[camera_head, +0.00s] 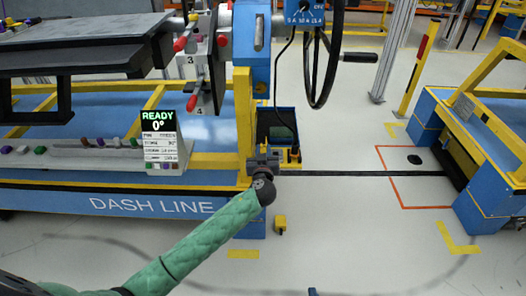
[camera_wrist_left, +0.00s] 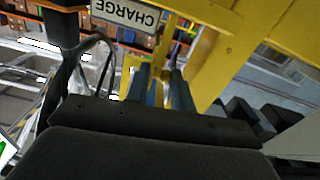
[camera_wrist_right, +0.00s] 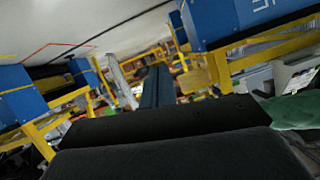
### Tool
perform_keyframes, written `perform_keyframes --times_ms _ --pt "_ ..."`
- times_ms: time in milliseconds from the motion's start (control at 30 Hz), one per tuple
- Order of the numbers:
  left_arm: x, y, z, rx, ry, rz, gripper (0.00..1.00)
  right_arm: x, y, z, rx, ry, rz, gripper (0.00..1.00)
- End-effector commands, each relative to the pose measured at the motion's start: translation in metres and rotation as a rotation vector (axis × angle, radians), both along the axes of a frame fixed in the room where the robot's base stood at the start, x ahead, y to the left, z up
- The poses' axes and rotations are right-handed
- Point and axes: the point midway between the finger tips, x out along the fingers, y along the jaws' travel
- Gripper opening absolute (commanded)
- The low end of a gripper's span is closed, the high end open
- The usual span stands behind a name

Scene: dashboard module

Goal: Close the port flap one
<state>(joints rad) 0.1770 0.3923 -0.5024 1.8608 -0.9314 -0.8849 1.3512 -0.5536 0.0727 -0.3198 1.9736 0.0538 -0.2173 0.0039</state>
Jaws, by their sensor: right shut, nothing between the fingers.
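No part can be clearly made out as port flap one. My left gripper (camera_head: 264,155) is at the end of the green-sleeved arm, in front of the yellow post and the dark-fronted blue box (camera_head: 288,113). In the left wrist view, its two blue fingers (camera_wrist_left: 164,82) stand apart, with yellow structure seen between them. I cannot tell whether they touch it. An upside-down CHARGE sign (camera_wrist_left: 125,17) shows beyond them. My right gripper (camera_wrist_right: 157,86) is shut and empty, its blue fingers together over open floor. Only a blue tip (camera_head: 312,292) shows at the head view's bottom edge.
The blue DASH LINE stand (camera_head: 150,205) with yellow rails fills the left. A READY display (camera_head: 160,140) stands on it. A black steering wheel (camera_head: 325,60) and red-handled levers (camera_head: 200,88) are above. A blue and yellow frame (camera_head: 480,150) stands right. The floor between is mostly clear.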

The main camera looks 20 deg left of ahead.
Motion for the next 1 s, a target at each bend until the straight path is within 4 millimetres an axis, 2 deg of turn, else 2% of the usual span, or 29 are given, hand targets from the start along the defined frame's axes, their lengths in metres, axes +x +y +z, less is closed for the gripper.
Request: perform_keyframes --times_ms 67,300,433,500,600,800,900,1000 --pt "0.000 0.002 0.000 0.001 0.001 0.003 0.01 0.000 0.000 0.000 0.000 0.000 0.000 0.00" --pt "0.000 0.002 -0.001 0.005 0.002 0.004 0.01 0.000 0.001 0.000 0.001 -0.006 0.000 0.00" --pt "0.000 0.001 -0.001 0.012 0.005 0.004 0.01 0.003 0.001 0.008 0.007 -0.037 -0.002 0.00" --pt "0.001 0.000 0.000 0.020 0.007 0.003 0.01 0.015 0.003 0.034 0.023 -0.109 -0.006 0.00" --pt "0.001 -0.002 0.000 0.036 0.012 0.002 0.01 0.026 0.003 0.062 0.042 -0.197 -0.013 0.00" --pt "0.002 -0.004 0.001 0.083 0.025 0.003 0.01 0.043 0.003 0.132 0.091 -0.411 -0.032 0.00" --pt "0.002 -0.004 0.002 0.113 0.031 0.003 0.01 0.047 0.002 0.161 0.110 -0.499 -0.038 0.00" --pt "0.002 -0.004 0.003 0.143 0.040 0.004 0.01 0.048 0.001 0.178 0.121 -0.548 -0.043 0.00"
